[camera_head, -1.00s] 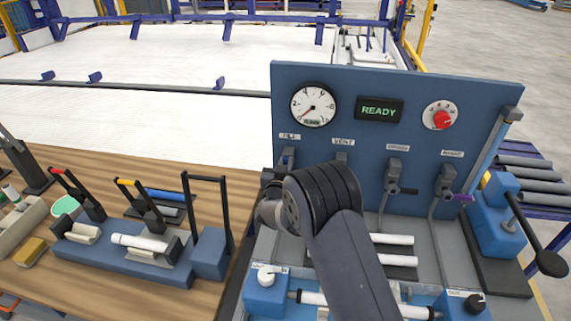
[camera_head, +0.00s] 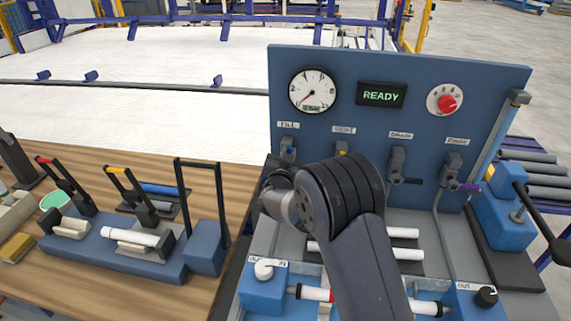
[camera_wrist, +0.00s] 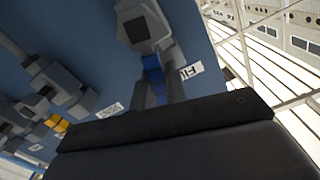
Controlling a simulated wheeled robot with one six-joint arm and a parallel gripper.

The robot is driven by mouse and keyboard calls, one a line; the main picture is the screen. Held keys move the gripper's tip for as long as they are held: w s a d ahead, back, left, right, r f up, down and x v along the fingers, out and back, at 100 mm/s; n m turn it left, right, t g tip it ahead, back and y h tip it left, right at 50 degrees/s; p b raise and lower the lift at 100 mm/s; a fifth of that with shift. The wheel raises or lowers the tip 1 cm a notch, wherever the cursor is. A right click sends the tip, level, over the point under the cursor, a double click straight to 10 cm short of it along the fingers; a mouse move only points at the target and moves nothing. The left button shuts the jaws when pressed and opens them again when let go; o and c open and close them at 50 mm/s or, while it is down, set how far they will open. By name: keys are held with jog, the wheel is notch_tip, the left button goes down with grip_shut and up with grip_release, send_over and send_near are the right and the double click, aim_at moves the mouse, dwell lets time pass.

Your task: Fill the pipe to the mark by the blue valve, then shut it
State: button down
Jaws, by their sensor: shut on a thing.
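The blue valve's handle (camera_wrist: 153,78) shows in the wrist view between the two fingers of my gripper (camera_wrist: 158,88), beside the FILL label (camera_wrist: 190,71). My gripper is shut on it. In the head view the FILL valve (camera_head: 288,150) is on the blue panel at left, and my wrist hides my fingertips. The pipe (camera_head: 315,293) lies across the bench front between two blue end blocks, with reddish bands near its ends. My arm covers its middle, and I cannot see a fill mark. The gauge (camera_head: 313,91) needle points to the lower left.
The display (camera_head: 381,95) reads READY. A red knob (camera_head: 446,103) is at its right. The yellow VENT valve (camera_wrist: 55,125), the DRAIN valve (camera_head: 398,168) and the purple-handled valve (camera_head: 458,178) are alongside. A clamp fixture (camera_head: 115,252) stands on the wooden table at left.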

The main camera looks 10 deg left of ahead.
jog(key=d+f+m+b, duration=0.4)
jog(key=m+b, duration=1)
jog(key=b, duration=0.9)
jog(key=shift+f+m, duration=0.4)
jog(key=shift+f, duration=0.4)
jog(key=shift+w+d+m, duration=0.1)
jog(key=shift+m, duration=0.2)
jog(key=c, duration=1.4)
grip_release()
jog(key=shift+c, duration=0.2)
jog(key=s, duration=1)
jog(key=shift+s+d+b, duration=0.3)
jog(key=shift+s+b, duration=0.05)
jog(key=shift+s, duration=0.05)
